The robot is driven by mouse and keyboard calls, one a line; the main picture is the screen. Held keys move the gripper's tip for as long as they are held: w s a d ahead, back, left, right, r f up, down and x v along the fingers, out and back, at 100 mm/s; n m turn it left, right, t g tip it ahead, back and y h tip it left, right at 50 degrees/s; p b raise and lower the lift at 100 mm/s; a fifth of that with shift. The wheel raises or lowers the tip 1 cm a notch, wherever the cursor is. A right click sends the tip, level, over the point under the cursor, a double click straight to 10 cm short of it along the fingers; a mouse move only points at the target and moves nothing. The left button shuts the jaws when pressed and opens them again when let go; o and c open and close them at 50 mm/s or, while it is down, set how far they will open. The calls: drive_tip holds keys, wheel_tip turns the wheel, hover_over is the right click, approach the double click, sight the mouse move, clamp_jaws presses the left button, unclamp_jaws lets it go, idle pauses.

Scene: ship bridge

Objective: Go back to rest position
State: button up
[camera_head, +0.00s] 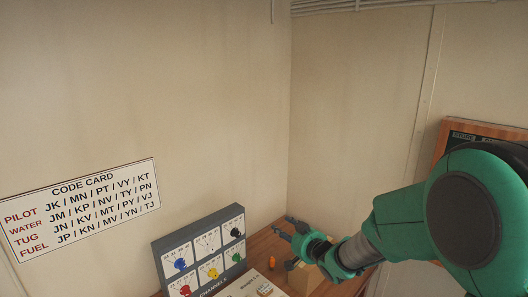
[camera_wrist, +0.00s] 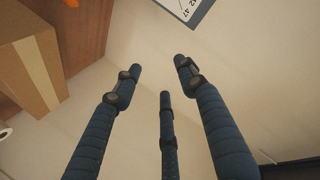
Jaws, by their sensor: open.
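My gripper (camera_head: 287,229) is at the lower middle of the head view, at the end of my green arm, above the wooden desk near the room's corner. In the wrist view its dark blue fingers (camera_wrist: 160,85) are spread apart with nothing between them. The gripper is open and empty. In the wrist view the fingers have the pale wall or floor surface behind them.
A grey panel with coloured knobs (camera_head: 203,241) stands left of my gripper. A cardboard box (camera_head: 304,278) sits under my arm; it also shows in the wrist view (camera_wrist: 30,75). A small orange item (camera_head: 272,262) is beside it. A code card (camera_head: 82,211) hangs on the wall.

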drive_tip(key=s+d+r+m+g+h, duration=0.1)
drive_tip(key=s+d+r+h, duration=0.2)
drive_tip(key=s+d+r, duration=0.4)
drive_tip(key=s+d+r+m+g+h, duration=0.1)
drive_tip(key=s+d+r+g+h, duration=0.2)
drive_tip(key=s+d, duration=0.45)
drive_tip(key=s+a+g, duration=0.1)
drive_tip(key=s+g, duration=0.2)
drive_tip(key=s, duration=2.9)
drive_tip(key=shift+g+b, duration=0.4)
drive_tip(key=shift+b, duration=0.05)
drive_tip(key=shift+w, duration=0.1)
